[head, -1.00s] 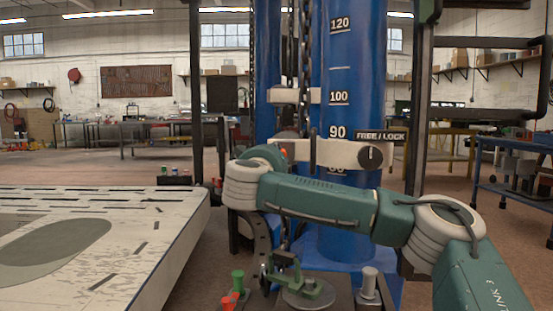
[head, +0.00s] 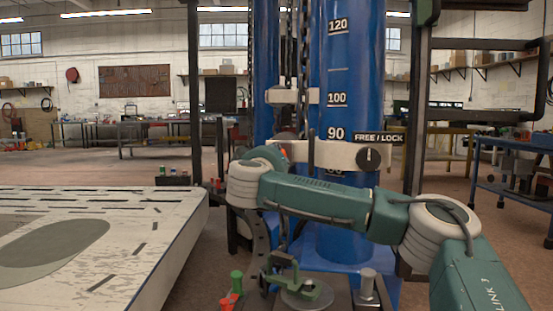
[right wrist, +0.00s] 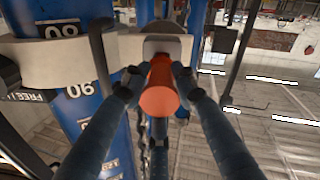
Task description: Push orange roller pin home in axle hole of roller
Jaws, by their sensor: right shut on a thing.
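The orange roller pin (right wrist: 160,92) is between the two dark fingers of my right gripper (right wrist: 158,78) in the right wrist view. The fingers are shut on it. Its wide orange end faces the camera and its far end points at a pale beige bracket (right wrist: 122,50). The far end is hidden, so I cannot tell how deep it sits. The roller and its axle hole cannot be made out. In the head view my right arm reaches across from the right, and its wrist hides most of the gripper near the beige bar (head: 335,155). My left gripper is not in view.
Blue columns (head: 350,80) with height numbers stand behind my arm. A FREE/LOCK knob (head: 371,158) is on the bar. A green fixture (head: 288,280), a green peg (head: 237,282) and a grey peg (head: 368,283) are below. A pale slotted table (head: 150,225) lies to the left.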

